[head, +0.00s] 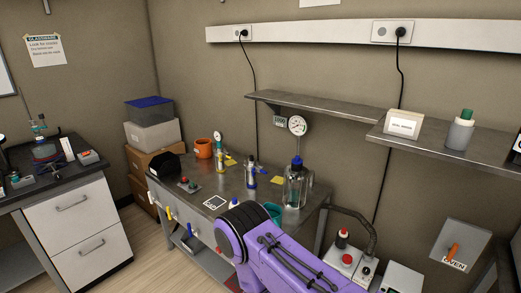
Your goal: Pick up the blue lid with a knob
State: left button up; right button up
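No blue lid with a clear knob can be made out. A blue top (150,102) covers a grey bin at the back left, with no knob visible on it. A glass bottle (295,188) on the metal bench carries a small blue cap (297,161). A small white item with a blue top (234,203) stands near the bench front, partly hidden by my purple arm. This arm comes in from the bottom right and covers part of the bench. Neither of my grippers shows.
The metal bench (235,180) also holds an orange mug (203,148), a teal cup (273,211) and a pressure gauge (298,125). Wall shelves (330,110) overhang its back. A drawer cabinet (75,220) stands left, with open floor (145,255) between. Red-knobbed equipment (347,259) is at right.

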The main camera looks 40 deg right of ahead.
aim_at(296, 161)
jog(key=i, duration=3.5)
jog(key=z, duration=4.4)
